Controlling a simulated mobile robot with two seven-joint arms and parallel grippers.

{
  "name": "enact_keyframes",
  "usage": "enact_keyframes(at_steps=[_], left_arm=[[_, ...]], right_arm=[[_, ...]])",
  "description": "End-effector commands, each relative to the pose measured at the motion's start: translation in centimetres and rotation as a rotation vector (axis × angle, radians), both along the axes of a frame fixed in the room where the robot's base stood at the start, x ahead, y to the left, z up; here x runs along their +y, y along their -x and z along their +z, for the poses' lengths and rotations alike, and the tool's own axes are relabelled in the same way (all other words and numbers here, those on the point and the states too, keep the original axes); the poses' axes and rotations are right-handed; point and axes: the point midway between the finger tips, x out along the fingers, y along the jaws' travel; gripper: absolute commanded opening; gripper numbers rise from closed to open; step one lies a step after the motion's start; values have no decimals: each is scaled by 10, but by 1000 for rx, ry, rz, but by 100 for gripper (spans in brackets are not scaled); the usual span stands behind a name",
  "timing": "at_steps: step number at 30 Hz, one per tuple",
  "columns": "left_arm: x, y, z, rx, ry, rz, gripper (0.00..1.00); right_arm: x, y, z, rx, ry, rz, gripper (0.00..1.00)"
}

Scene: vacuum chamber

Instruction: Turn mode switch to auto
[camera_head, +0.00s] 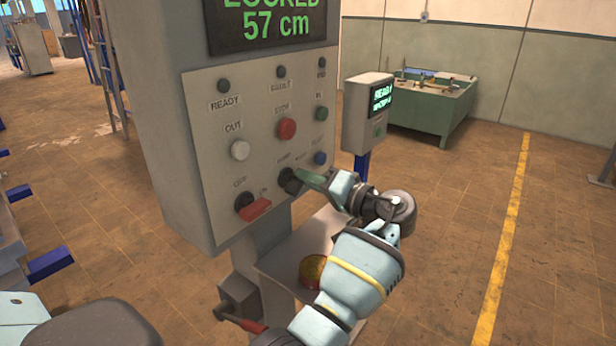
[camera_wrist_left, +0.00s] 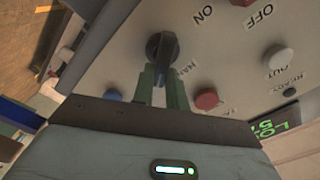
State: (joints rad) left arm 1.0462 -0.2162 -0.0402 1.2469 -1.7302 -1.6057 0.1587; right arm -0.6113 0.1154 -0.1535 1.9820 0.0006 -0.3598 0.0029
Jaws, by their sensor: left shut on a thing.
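The mode switch (camera_head: 288,181) is a black rotary knob on the grey control panel (camera_head: 215,165), below the red button. My left gripper (camera_head: 304,181) reaches it from the right in the head view, and its green fingers are shut on the knob. In the left wrist view the black knob (camera_wrist_left: 162,48) stands between the two fingertips (camera_wrist_left: 162,76). A label partly hidden beside it starts with "HA". The fingers and knob hide the rest of the marking, so I cannot tell the exact setting. My right gripper is not in view.
A red-handled switch (camera_head: 256,209) sits lower left of the knob. A red button (camera_head: 286,128), white button (camera_head: 239,150) and blue button (camera_head: 320,158) are close by. The display (camera_head: 268,22) reads "LOCKED 57 cm". A small terminal (camera_head: 362,112) stands behind, right.

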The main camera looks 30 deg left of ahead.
Motion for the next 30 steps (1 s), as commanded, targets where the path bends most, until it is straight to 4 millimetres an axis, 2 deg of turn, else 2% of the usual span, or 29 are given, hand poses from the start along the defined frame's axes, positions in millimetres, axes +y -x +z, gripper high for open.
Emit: enact_keyframes(at_steps=[9, 22, 23, 24, 27, 30], left_arm=[[1, -1, 2, 73, -10, 1, 0], [1, -1, 1, 82, -11, 1, 0], [1, -1, 1, 82, -11, 1, 18], [1, -1, 1, 82, -11, 1, 24], [1, -1, 1, 83, -10, 1, 36], [0, -1, 0, 83, -9, 0, 36]], right_arm=[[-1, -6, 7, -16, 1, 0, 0], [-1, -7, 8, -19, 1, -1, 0], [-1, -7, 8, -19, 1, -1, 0], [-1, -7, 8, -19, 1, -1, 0], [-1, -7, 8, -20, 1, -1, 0], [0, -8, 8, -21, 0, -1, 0]])
